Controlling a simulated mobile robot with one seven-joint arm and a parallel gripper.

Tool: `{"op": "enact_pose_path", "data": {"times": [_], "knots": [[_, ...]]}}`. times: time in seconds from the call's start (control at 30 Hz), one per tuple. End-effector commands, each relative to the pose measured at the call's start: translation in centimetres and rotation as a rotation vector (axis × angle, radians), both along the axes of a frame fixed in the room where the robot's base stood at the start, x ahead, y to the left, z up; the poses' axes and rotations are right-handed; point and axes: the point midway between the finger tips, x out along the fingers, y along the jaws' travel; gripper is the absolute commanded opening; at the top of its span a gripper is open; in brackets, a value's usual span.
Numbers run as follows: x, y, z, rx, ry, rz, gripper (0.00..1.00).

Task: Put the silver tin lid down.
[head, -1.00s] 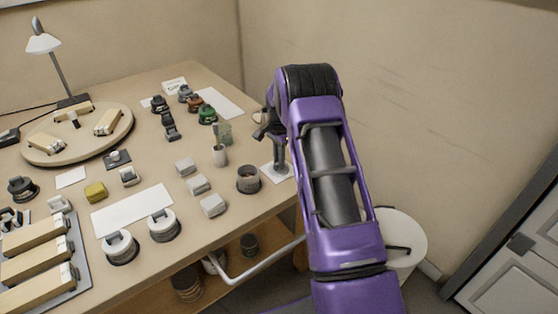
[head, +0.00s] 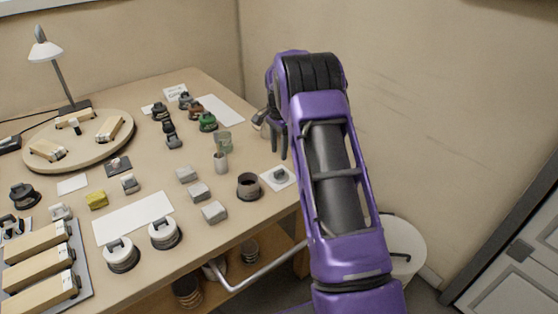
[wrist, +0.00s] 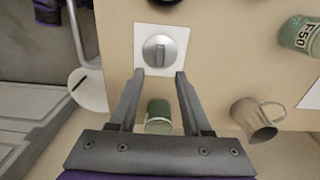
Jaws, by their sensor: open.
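The silver tin lid (head: 279,174), a round grey disc with a raised bar grip, lies flat on a white square card (head: 290,182) near the right edge of the bench. In the wrist view the lid (wrist: 160,50) sits well inside the card (wrist: 141,32), free of the fingers. My gripper (head: 278,152) is open and empty, raised above and just behind the lid. In the wrist view its fingertips (wrist: 160,75) are apart, just below the lid.
A dark open tin (head: 249,187) stands left of the card. A green tin (wrist: 158,115) shows between my fingers, with a beige mug (wrist: 254,120) to its right. A labelled green tin (wrist: 300,33) is farther right. A white bin (head: 408,240) stands beyond the bench edge.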

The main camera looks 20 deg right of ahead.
Motion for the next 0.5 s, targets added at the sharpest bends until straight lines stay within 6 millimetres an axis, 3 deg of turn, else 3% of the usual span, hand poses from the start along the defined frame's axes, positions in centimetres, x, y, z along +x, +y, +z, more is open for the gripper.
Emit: {"op": "enact_pose_path", "data": {"times": [0.03,0.2,0.5], "knots": [[0.1,0.0,1.2,0.000,-0.002,0.001,0.48],[0.0,0.0,3.5,-0.001,-0.001,0.001,0.48],[0.0,0.0,4.2,0.000,0.001,0.000,0.48]]}}
